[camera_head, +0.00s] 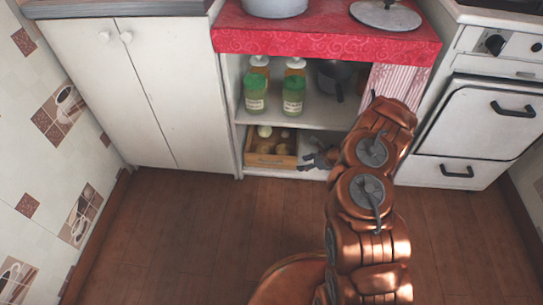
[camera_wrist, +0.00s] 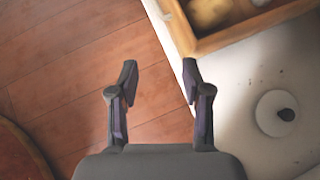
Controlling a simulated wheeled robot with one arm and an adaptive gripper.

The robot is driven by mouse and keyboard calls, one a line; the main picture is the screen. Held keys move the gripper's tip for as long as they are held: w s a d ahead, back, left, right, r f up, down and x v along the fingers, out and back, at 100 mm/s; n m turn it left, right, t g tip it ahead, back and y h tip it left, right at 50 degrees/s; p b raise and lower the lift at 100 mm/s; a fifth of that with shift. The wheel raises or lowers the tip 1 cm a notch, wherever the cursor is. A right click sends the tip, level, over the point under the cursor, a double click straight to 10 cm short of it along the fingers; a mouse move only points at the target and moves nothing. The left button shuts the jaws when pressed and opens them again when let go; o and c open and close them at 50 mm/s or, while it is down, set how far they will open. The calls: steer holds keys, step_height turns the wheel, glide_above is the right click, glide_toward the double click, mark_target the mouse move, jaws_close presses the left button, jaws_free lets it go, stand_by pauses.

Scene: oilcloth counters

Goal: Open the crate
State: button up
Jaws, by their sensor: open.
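The wooden crate (camera_head: 270,161) sits on the low shelf of the red-draped counter. Its top shows open, with round pale and brown things, like potatoes or onions, inside. Its rim and one corner also show at the top of the wrist view (camera_wrist: 242,35). My gripper (camera_head: 310,161) is just right of the crate, low at the shelf front. In the wrist view my gripper (camera_wrist: 160,75) is open and empty, its right fingertip close to the crate's corner. I cannot tell whether that fingertip touches it. My arm hides part of the shelf to the right.
Jars with green lids (camera_head: 256,94) and a pot (camera_head: 337,75) stand on the shelf above. In the wrist view a white disc with a dark knob (camera_wrist: 270,115) lies on the pale shelf. A white oven (camera_head: 475,120) stands right. The wooden floor (camera_head: 200,230) is clear.

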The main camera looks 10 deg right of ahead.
steer(key=b, duration=0.3)
glide_toward(272, 156)
steer(key=x, duration=0.5)
steer(key=shift+w+a+r, duration=0.1)
steer(key=shift+w+r, duration=0.05)
steer(key=b+x, duration=0.1)
steer(key=x, duration=0.1)
steer(key=shift+a+f, duration=0.1)
steer(key=shift+f, duration=0.25)
steer(key=shift+x, duration=0.95)
steer(key=shift+w+r, duration=0.1)
jaws_close()
